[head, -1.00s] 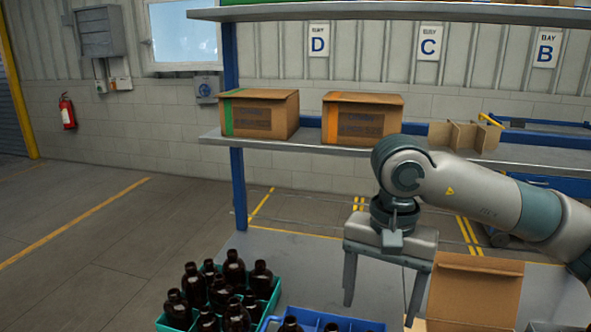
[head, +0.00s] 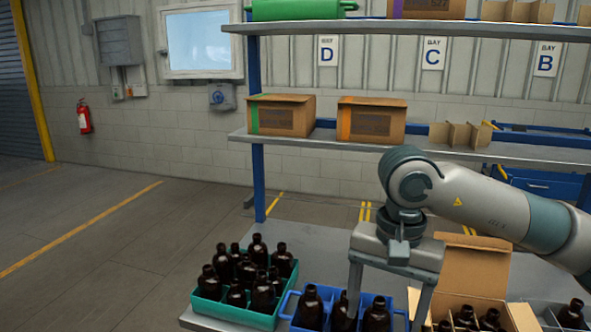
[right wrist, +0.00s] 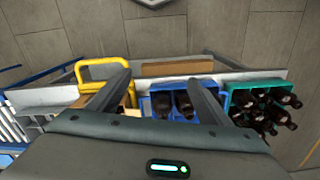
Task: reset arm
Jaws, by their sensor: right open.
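My right gripper (head: 384,315) hangs from the arm coming in from the right in the head view. Its two fingers point down, spread apart, with nothing between them. In the right wrist view the gripper (right wrist: 160,80) is also open and empty, above the table with the crates. My left gripper is not in view.
A green crate (head: 236,314) and a blue crate (head: 288,308) hold amber bottles (head: 260,292). An open carton (head: 470,268), also with bottles, is at right. Two closed boxes (head: 282,116) (head: 371,120) and a cardboard divider (head: 460,135) sit on the shelf (head: 330,142). Floor at left is clear.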

